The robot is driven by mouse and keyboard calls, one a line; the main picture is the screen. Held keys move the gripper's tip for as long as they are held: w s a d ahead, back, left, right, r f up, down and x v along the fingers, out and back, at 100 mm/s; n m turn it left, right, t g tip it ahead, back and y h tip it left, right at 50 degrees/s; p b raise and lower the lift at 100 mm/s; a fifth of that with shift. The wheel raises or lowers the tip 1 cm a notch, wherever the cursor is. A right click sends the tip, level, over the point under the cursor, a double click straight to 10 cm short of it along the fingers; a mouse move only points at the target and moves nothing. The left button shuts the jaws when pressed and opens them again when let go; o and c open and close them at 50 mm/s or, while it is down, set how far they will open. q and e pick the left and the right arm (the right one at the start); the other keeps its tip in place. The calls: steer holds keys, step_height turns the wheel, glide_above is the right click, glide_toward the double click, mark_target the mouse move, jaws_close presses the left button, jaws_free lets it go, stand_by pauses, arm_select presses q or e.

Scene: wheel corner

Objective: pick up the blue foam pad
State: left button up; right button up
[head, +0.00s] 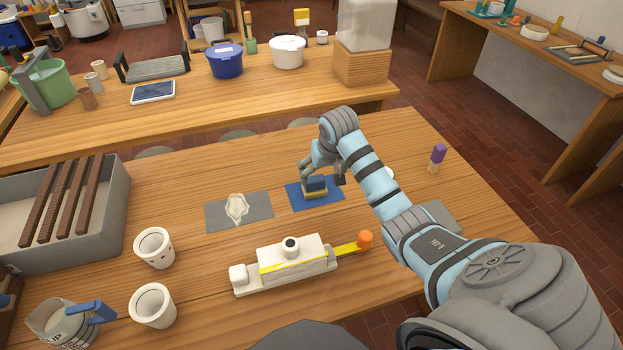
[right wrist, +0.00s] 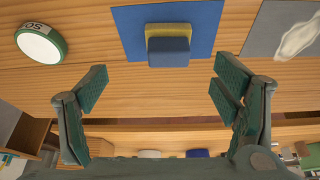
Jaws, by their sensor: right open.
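The blue foam pad (head: 316,183) is a small dark blue block with a yellow layer under it. It sits on a flat blue mat (head: 331,200) in the middle of the near table. In the right wrist view the pad (right wrist: 168,52) shows near the top centre, with the yellow part behind the blue. My right gripper (head: 322,174) is over the pad in the head view. In the right wrist view its fingers (right wrist: 162,88) are spread wide, nothing is between them, and the pad lies ahead of the gap. My left gripper is out of view.
A grey mat with a pale patch (head: 224,221) lies left of the blue mat. A white device with an orange knob (head: 290,258) stands in front. White cups (head: 154,248) and a grey tray (head: 122,226) are at left. A purple-topped bottle (head: 438,157) stands at right.

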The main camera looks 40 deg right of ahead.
mark_target(316, 182)
steer(key=f, duration=0.1)
steer(key=w+f+b, duration=0.1)
steer(key=f, duration=0.1)
steer(key=w+a+f, duration=0.1)
steer(key=f, duration=0.1)
steer(key=shift+w+b, duration=0.1)
steer(key=shift+b, duration=0.2)
steer(key=x, duration=0.2)
steer(key=b+x, duration=0.1)
steer(key=x, duration=0.1)
steer(key=d+b+x, duration=0.1)
steer(key=x, duration=0.1)
steer(key=shift+w+r, duration=0.2)
steer(key=shift+w, duration=0.15)
steer(key=shift+r, duration=0.15)
steer(key=shift+c, duration=0.6)
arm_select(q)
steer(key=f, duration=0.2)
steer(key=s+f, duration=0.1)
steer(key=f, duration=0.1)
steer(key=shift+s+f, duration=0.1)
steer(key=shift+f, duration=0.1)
arm_select(e)
steer(key=c, duration=1.1)
